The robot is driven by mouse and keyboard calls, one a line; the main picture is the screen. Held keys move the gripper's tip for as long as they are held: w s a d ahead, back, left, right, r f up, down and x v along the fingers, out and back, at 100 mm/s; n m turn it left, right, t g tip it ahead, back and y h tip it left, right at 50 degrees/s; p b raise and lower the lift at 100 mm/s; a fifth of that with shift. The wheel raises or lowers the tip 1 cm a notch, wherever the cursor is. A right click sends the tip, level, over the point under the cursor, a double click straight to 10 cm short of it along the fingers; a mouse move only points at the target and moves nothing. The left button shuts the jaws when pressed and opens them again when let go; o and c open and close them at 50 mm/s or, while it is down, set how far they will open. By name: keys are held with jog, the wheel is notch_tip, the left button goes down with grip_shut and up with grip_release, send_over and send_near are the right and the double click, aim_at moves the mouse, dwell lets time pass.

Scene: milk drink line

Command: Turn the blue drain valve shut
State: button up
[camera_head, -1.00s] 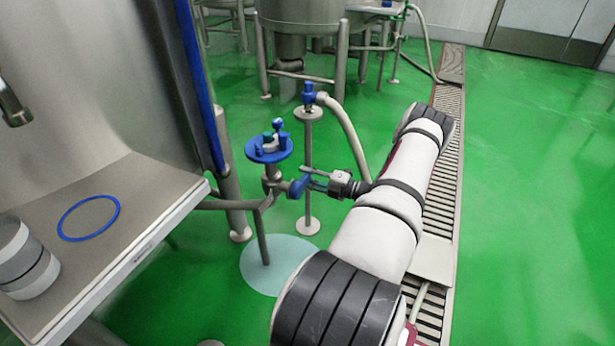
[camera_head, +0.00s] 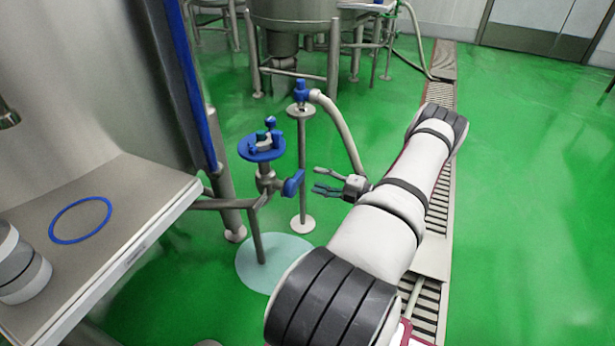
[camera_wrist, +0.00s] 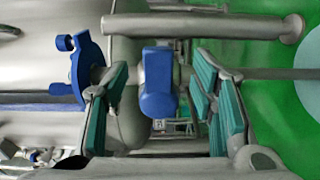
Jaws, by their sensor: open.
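The blue drain valve handle (camera_head: 292,183) is a short paddle on the right side of a steel pipe fitting (camera_head: 266,181), below a round blue plate. In the head view my gripper (camera_head: 315,179) is just to the right of the handle, with its fingers spread and a visible gap to it. In the wrist view the blue handle (camera_wrist: 158,82) shows between the two teal-padded fingers (camera_wrist: 160,105), beyond them, with nothing gripped. The inside of the valve is hidden.
The blue plate (camera_head: 262,149) with small fittings sits above the valve. A thin stand with a blue-topped hose (camera_head: 301,92) is behind it. A steel table (camera_head: 130,205) with a blue ring is at left. Green floor is open at right.

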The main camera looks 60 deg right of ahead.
jog(key=s, duration=0.5)
jog(key=shift+d, duration=0.15)
dwell(0.4)
